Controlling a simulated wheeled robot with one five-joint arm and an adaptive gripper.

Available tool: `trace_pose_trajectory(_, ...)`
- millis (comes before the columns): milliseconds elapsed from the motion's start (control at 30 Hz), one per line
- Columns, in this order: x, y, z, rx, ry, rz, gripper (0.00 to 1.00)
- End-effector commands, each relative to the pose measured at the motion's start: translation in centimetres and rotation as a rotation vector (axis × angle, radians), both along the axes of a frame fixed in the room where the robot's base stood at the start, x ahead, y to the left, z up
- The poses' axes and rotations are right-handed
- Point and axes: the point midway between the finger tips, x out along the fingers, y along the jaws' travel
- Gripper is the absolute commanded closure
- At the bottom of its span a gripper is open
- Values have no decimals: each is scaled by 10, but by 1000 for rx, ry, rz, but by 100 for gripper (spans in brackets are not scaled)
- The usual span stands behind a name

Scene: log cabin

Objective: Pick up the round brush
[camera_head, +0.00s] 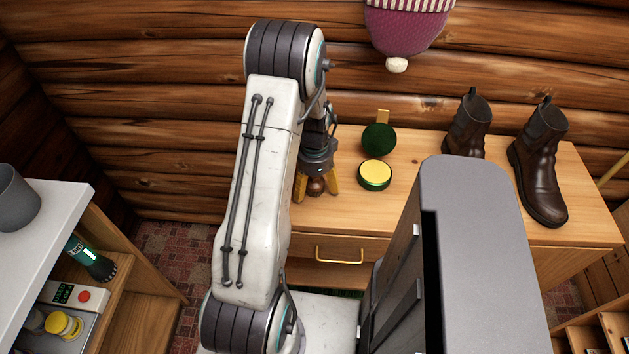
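My gripper (316,188) points down over the left part of the wooden table, with its yellow fingers spread apart. A small brown rounded thing (316,186) shows between the fingers. It looks like the round brush, but the gripper above covers much of it. The fingers stand on both sides of it and look open, with no clear contact visible.
The wooden table (410,150) also holds an open tin with a yellow top (375,174), a dark green disc (379,140) and two brown boots (541,165). A knit hat (408,28) hangs above. A white-topped shelf (55,215) stands at left.

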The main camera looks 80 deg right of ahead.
Motion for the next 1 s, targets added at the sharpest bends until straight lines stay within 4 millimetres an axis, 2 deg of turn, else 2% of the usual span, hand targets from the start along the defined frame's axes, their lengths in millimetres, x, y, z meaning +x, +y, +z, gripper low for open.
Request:
trace_pose_trajectory(67,0,0,0,0,0,0,30)
trace_pose_trajectory(700,0,0,0,0,0,0,86)
trace_pose_trajectory(1000,0,0,2,-1,1,0,86)
